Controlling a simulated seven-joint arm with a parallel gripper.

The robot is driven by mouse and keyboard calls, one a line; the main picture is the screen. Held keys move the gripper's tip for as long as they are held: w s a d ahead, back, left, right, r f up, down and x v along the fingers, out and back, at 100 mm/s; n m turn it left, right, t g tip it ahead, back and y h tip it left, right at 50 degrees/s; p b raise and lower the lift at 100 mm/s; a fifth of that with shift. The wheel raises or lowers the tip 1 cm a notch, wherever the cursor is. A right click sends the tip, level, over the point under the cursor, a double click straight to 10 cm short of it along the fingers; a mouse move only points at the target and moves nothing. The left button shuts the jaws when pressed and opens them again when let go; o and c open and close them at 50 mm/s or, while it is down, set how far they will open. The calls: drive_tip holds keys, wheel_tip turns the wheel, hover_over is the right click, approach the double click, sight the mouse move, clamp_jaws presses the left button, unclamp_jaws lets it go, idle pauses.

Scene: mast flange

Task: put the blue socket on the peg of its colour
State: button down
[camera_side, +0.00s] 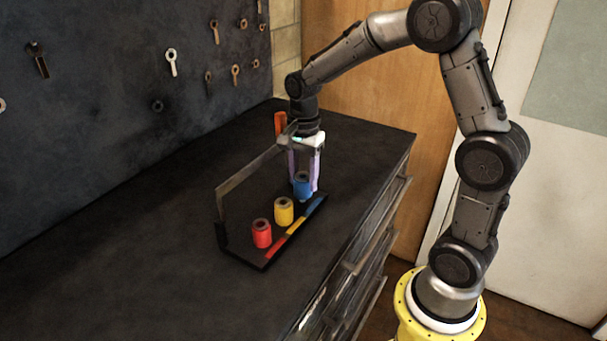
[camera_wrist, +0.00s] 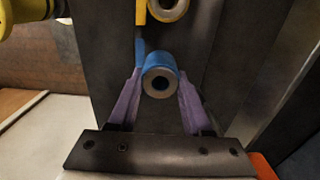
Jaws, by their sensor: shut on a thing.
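The blue socket (camera_side: 303,187) is between the purple fingers of my gripper (camera_side: 304,183), at the far end of the black rack (camera_side: 232,258), beside the blue strip (camera_side: 314,206). In the wrist view the blue socket (camera_wrist: 160,72) is held upright between both fingertips (camera_wrist: 159,84), its round open top facing the camera. My gripper is shut on it. The socket lines up with the row of the other sockets. The blue peg is hidden, and I cannot tell whether the socket is seated or just above the rack.
A yellow socket (camera_side: 284,212) and a red socket (camera_side: 262,233) stand on the rack beside their colour strips. A raised bar (camera_side: 245,172) runs along the rack's back. The dark worktop (camera_side: 130,245) is clear at left.

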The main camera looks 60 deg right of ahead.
drive_tip(key=shift+f, duration=0.95)
drive_tip(key=shift+c, duration=1.3)
unclamp_jaws()
drive_tip(key=shift+r, duration=0.1)
wheel_tip(320, 180, up, 14)
drive_tip(key=shift+f, duration=0.2)
